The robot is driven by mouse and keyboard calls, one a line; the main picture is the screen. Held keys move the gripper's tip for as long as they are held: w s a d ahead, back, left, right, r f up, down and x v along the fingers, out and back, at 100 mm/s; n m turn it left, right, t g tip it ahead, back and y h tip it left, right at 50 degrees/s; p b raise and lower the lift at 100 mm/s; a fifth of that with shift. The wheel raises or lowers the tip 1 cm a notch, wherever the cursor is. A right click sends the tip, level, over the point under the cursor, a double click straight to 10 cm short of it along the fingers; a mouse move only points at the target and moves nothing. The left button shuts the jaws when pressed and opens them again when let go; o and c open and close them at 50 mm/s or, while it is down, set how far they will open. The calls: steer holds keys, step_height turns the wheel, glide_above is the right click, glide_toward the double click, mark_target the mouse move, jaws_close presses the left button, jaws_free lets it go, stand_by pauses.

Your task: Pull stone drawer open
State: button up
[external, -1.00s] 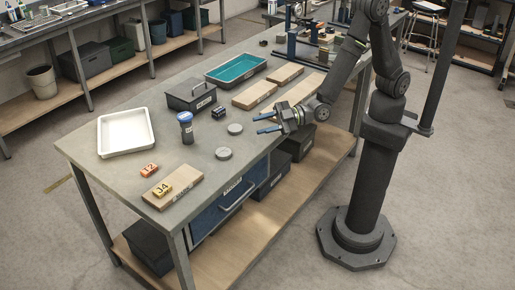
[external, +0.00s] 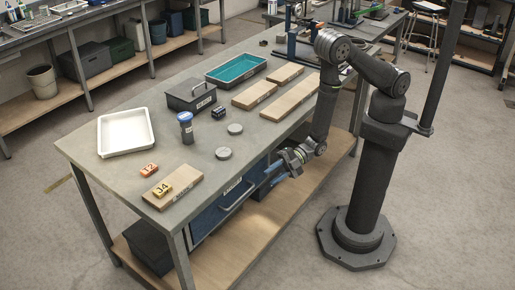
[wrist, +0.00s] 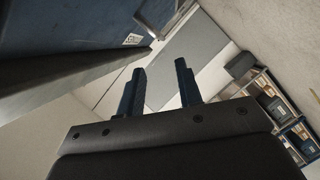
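A blue drawer (external: 210,216) with a pale bar handle (external: 238,196) sits under the front edge of the workbench. It looks shut, and its label is too small to read. In the wrist view a blue front (wrist: 70,25) with a small white label fills the upper left, with a grey bar piece (wrist: 176,20) beside it. My gripper (external: 260,190) is below the tabletop edge, just right of the handle, and does not appear to touch it. In the wrist view my gripper (wrist: 160,82) has its two blue fingers apart with nothing between them.
The workbench top (external: 270,150) overhangs close beside my gripper. A wooden lower shelf (external: 290,192) runs below. The floor in front is clear.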

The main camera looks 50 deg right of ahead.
mark_target(246, 193)
steer(key=x, duration=1.2)
steer(key=shift+w+a, duration=0.15)
steer(key=shift+a, duration=0.1)
steer(key=shift+c, duration=0.4)
jaws_close()
